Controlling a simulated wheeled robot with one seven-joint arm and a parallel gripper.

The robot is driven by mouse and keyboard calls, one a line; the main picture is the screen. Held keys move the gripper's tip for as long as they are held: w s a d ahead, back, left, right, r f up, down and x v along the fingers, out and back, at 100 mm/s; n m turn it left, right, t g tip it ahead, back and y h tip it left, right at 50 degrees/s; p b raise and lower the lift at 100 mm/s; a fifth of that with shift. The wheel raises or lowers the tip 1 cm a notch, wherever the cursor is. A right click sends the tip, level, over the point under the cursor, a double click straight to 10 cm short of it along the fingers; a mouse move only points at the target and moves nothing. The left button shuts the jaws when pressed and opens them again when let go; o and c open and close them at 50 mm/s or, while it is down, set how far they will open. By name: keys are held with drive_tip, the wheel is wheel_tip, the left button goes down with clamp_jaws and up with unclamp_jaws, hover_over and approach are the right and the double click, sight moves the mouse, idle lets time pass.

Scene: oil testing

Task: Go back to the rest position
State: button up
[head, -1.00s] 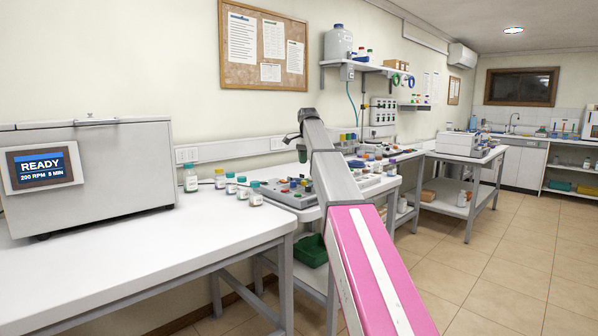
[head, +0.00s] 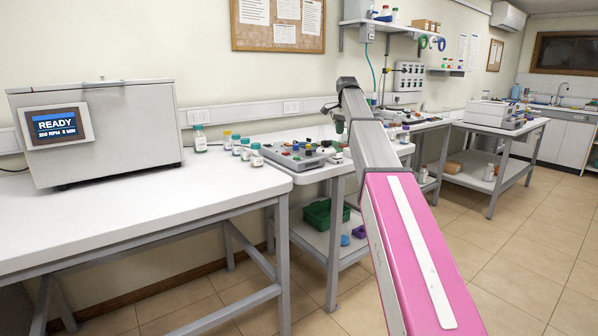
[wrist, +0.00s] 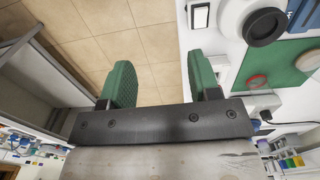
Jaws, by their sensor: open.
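My gripper shows in the wrist view (wrist: 162,80) with two green fingers spread apart and nothing between them. Floor tiles lie beyond the fingers, with a bench at the right. In the head view my pink and grey arm reaches forward over the aisle. Its far end, with my gripper (head: 338,124), is small there, near the second bench's far right side.
A grey machine (head: 105,130) reading READY stands on the white table (head: 130,215) at left. Several small bottles (head: 241,150) stand at its far right corner. A second bench (head: 330,172) holds a grey device. The tiled floor (head: 520,240) at right is clear.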

drive_tip(key=s+f+n, duration=0.2)
drive_tip(key=s+f, duration=0.3)
drive_tip(key=f, duration=0.5)
drive_tip(key=s+f+n, duration=0.1)
drive_tip(key=s+f, duration=0.4)
drive_tip(key=f, duration=0.5)
drive_tip(key=s+f+n, duration=0.2)
drive_tip(key=s+f, duration=0.3)
drive_tip(key=f, duration=0.5)
drive_tip(key=s+f+n, duration=0.5)
drive_tip(key=s+f, duration=1.3)
drive_tip(key=s, duration=0.4)
drive_tip(key=shift+f+n, duration=0.35)
drive_tip(key=shift+n, duration=0.05)
drive_tip(key=shift+s+d, duration=0.1)
